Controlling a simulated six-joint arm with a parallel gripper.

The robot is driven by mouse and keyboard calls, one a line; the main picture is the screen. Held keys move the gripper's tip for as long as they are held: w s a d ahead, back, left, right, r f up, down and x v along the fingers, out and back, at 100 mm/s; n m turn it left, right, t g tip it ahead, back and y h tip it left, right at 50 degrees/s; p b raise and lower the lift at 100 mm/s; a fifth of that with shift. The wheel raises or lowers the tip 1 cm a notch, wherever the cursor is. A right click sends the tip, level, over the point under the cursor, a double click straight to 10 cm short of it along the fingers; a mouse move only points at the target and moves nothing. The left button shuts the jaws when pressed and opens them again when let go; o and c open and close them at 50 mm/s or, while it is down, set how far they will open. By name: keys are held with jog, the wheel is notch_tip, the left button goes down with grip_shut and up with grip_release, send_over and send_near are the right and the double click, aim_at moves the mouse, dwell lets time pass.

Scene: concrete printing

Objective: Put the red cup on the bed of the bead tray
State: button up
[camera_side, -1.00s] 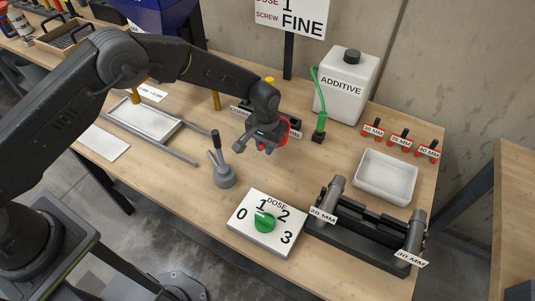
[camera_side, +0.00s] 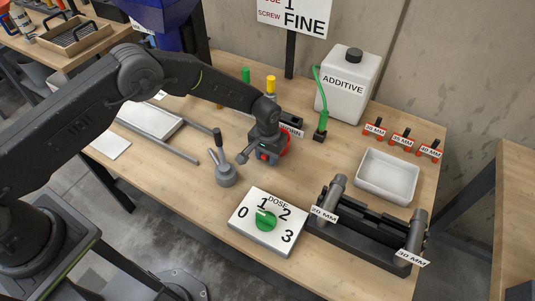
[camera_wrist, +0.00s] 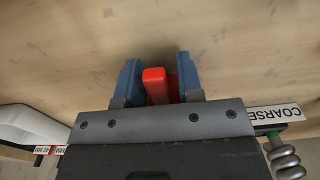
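My gripper (camera_side: 266,158) is low over the middle of the bench, pointing down. I take this piece to be part of the red cup (camera_wrist: 155,86); the palm hides the rest, and the full cup shape cannot be seen. Red also shows beside my wrist in the side view. A long shallow tray with a pale bed (camera_side: 151,119), apparently the bead tray, lies to the left with rails, apart from my gripper.
A grey lever (camera_side: 224,170) stands just left of my gripper, and a dose dial box (camera_side: 267,222) is in front. Behind are a labelled block (camera_side: 291,130), a yellow-capped post (camera_side: 271,84) and the additive jug (camera_side: 346,90). A white basin (camera_side: 388,176) is to the right.

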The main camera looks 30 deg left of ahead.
jog(key=shift+o, duration=0.5)
jog(key=s+a+r+t, duration=0.1)
jog(key=s+a+r, duration=0.1)
jog(key=r, duration=1.1)
jog(key=s+a+r, duration=0.1)
jog(key=a+r, duration=0.2)
jog(key=r, duration=1)
jog(key=s+a+r+t, duration=0.1)
jog(key=s+a+r, duration=0.3)
jog(key=s+r, duration=0.2)
jog(key=s+a+r+t, duration=0.2)
jog(key=s+a+r, duration=0.3)
jog(key=s, duration=0.6)
notch_tip(320, 180, up, 2)
jog(key=shift+o, duration=0.5)
jog(key=s+a+f+t, duration=0.1)
jog(key=s+a, duration=0.2)
jog(key=s, duration=0.7)
jog(key=shift+s+f+t, duration=0.3)
jog(key=shift+s+f, duration=0.05)
jog(key=shift+s, duration=0.05)
jog(key=shift+a, duration=0.1)
